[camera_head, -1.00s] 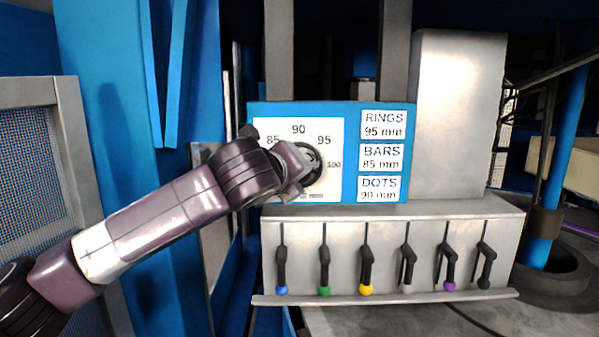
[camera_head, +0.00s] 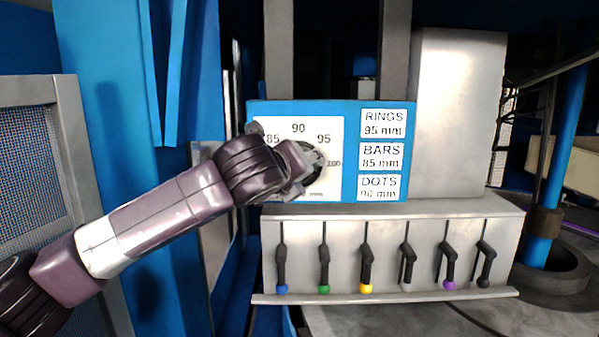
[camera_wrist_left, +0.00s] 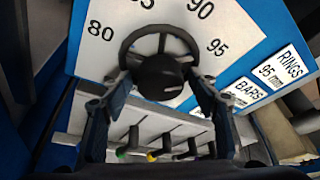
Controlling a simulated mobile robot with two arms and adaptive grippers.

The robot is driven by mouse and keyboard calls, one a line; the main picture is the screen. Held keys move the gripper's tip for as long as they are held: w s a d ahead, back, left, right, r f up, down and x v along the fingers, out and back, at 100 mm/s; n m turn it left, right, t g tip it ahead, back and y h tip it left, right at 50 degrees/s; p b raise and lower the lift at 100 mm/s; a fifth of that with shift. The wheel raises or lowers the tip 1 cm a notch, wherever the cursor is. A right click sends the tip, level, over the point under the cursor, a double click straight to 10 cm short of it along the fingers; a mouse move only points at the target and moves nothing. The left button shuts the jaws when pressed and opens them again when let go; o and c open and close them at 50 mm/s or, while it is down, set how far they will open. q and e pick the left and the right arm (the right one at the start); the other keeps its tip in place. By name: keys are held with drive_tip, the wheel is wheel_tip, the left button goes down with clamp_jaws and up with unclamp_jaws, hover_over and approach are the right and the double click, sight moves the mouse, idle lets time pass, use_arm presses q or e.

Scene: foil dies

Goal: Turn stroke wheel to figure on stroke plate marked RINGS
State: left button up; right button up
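The stroke wheel (camera_wrist_left: 131,46) is dark, with a round rim, spokes and a black hub (camera_wrist_left: 160,77). In the head view my left gripper (camera_head: 303,168) covers most of the wheel (camera_head: 319,157). In the left wrist view my left gripper (camera_wrist_left: 160,88) has its fingers apart, one at each side of the wheel's lower part; whether they touch the rim is unclear. The white dial (camera_head: 287,122) carries figures from 80 to 100. The RINGS plate (camera_head: 384,124) reads 95 mm. I cannot make out the wheel's pointer. My right gripper is not in view.
The BARS plate (camera_head: 382,157) reads 85 mm and the DOTS plate (camera_head: 379,188) 90 mm. Several levers with coloured knobs, such as the yellow one (camera_head: 366,288), hang below on a grey panel (camera_head: 343,238). A mesh panel (camera_head: 32,150) stands at the left.

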use_arm(q)
drive_tip(key=shift+r, duration=0.1)
drive_tip(key=v, duration=0.7)
drive_tip(key=shift+s, duration=0.2)
